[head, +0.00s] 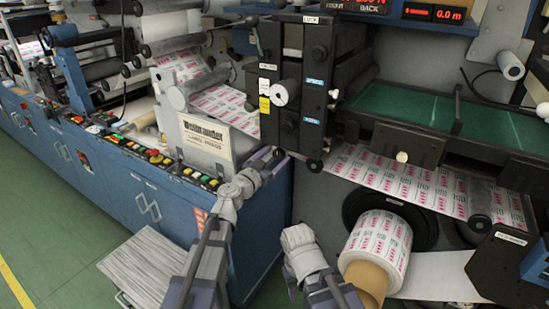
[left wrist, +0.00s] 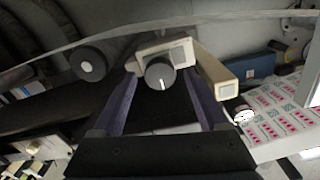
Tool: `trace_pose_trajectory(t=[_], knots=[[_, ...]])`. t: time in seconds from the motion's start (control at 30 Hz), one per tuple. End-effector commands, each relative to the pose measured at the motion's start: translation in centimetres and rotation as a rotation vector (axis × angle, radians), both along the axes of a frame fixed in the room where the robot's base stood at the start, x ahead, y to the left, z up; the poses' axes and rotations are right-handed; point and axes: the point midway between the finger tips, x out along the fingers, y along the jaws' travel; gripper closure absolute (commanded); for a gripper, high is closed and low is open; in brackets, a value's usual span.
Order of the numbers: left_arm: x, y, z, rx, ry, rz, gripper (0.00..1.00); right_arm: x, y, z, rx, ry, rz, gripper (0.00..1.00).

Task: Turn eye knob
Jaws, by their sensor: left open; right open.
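The eye knob (left wrist: 159,74) is a dark round knob with a white line on its face, on a beige sensor head (left wrist: 183,50). In the left wrist view the white line points nearly straight down. My left gripper (left wrist: 162,82) is open, with one dark finger on each side of the knob in the picture and gaps showing; I cannot tell how deep the knob lies between them. In the head view my left gripper (head: 271,161) is beside the machine front and hides the knob. My right gripper (head: 300,243) is low in the middle, apart from the machine; its fingers are hard to make out.
A beige bar (left wrist: 216,75) slants close by the right finger. A dark roller end (left wrist: 88,64) is to the left. The printed web (head: 425,188) and a printed roll (head: 380,243) are at right. A button console (head: 150,150) runs along the left.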

Motion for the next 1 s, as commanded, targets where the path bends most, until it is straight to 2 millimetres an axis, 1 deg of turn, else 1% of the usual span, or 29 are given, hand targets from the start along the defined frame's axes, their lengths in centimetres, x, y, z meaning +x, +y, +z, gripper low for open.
trace_pose_trajectory(t=[0.07, 0.73, 1.0], knots=[[-0.03, 0.02, 0.00, 0.000, 0.000, 0.000, 0.23, 0.00, 0.00, 0.00, 0.000, 0.000, 0.000, 0.50], [-0.05, 0.04, -0.01, 0.000, 0.000, 0.000, 0.99, 0.00, 0.00, 0.00, 0.000, 0.000, 0.000, 0.50], [-0.05, 0.05, -0.01, -0.010, 0.005, 0.000, 1.00, 0.00, 0.00, 0.00, 0.000, 0.000, 0.000, 0.50]])
